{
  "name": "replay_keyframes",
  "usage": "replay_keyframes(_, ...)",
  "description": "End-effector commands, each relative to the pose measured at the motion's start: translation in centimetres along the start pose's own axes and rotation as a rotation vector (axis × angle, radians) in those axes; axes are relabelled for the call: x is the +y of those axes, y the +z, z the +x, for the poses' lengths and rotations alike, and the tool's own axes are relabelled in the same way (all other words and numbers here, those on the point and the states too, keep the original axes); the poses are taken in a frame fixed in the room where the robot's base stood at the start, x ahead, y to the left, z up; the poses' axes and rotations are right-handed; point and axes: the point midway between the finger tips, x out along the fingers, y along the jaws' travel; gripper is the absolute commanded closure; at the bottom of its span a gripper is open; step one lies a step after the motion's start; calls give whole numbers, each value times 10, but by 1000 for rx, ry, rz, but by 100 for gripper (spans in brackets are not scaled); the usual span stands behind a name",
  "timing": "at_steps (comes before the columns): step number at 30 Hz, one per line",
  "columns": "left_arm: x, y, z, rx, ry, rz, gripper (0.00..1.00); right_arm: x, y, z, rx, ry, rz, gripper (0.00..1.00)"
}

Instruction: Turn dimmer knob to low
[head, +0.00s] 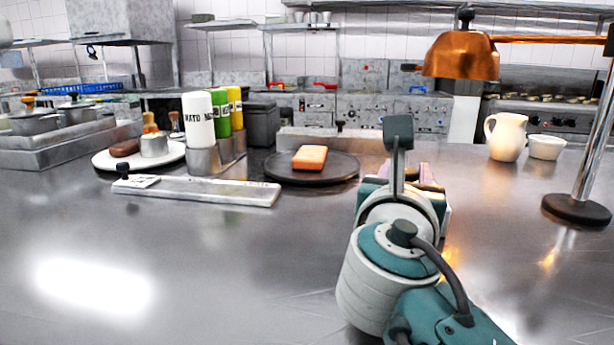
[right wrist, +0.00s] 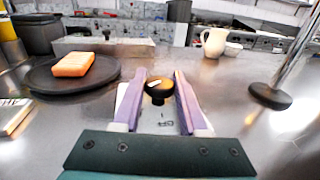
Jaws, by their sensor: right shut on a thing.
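The dimmer knob (right wrist: 158,91) is a dark round knob with a pale mark and an orange tint on its top. It stands on a small white plate (right wrist: 152,122) with printed marks in the right wrist view. My right gripper (right wrist: 160,85) has its two purple fingers on either side of the knob and is shut on it. In the head view my right gripper (head: 425,178) is low over the counter, and my own wrist hides the knob. My left gripper is in neither view.
A copper heat lamp (head: 460,57) hangs behind my right gripper, its round base (head: 577,210) at right. A dark plate (head: 290,178) with an orange block (head: 310,157) lies left. A cream jug (head: 505,137) stands behind right. The front left counter is clear.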

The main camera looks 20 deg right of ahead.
Motion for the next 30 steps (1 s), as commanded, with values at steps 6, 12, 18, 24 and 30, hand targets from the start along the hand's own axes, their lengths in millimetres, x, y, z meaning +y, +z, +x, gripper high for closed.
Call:
replay_keyframes(6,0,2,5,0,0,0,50,0,-1,0,0,-54,-1,100)
replay_keyframes(12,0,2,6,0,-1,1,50,0,0,0,-1,-69,-2,100)
replay_keyframes(18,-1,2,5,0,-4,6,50,0,0,0,0,-69,-2,100)
replay_keyframes(24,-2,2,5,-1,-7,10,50,0,0,0,0,-68,-2,46)
replay_keyframes(30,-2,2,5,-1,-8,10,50,0,0,0,0,-68,-1,30)
